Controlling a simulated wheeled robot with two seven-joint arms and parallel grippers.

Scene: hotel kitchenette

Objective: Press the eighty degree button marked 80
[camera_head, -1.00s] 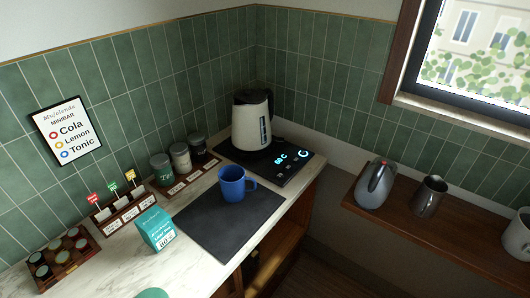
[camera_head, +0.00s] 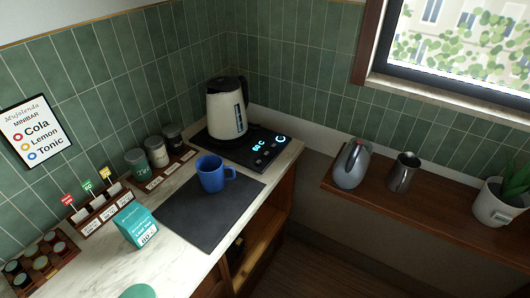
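A cream and black electric kettle (camera_head: 227,109) stands on a flat black base at the back of the counter. The base's control panel (camera_head: 265,146), to the right of the kettle, has a lit cyan display, a lit ring and several small marks. The marks are too small to read, so I cannot tell which button is the 80. A teal box (camera_head: 137,226) at the front left carries a printed number that looks like 80. Neither of my grippers is in view.
A blue mug (camera_head: 211,175) stands on a dark mat (camera_head: 205,220) in front of the panel. Several canisters (camera_head: 157,152) line the wall left of the kettle. A wooden shelf (camera_head: 420,210) at right holds a grey kettle, a metal pitcher and a potted plant.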

